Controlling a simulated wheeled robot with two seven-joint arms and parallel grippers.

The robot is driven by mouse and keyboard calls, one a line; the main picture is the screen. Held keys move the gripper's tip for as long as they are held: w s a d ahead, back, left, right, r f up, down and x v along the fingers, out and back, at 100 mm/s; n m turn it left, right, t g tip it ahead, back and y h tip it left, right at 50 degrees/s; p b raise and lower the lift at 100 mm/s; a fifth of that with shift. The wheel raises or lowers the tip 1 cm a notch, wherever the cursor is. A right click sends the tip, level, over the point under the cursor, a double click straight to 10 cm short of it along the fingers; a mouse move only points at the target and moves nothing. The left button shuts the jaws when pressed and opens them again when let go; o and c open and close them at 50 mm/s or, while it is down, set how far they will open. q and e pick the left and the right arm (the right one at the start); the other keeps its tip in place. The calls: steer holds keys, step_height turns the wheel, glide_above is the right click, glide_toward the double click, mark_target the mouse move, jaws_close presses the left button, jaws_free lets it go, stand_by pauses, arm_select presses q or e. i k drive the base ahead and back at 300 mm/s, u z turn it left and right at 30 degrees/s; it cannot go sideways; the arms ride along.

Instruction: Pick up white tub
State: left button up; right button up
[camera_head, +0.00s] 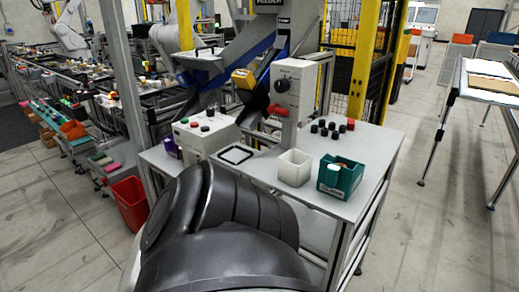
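The white tub (294,168) stands upright on the grey worktable (372,140), in the middle of the head view. It is open at the top and looks empty. A teal bin (341,177) stands just to its right, a small gap apart. A large dark grey rounded part, which looks like my own arm, fills the lower middle of the view and covers the table's near left edge. Neither of my grippers shows, so I cannot tell where they are relative to the tub.
Several small black and red caps (332,129) sit behind the tub. A red bin (130,203) is on the floor. The table's right side is clear.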

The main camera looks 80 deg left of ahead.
mark_target(294, 167)
steer(key=u, duration=2.65)
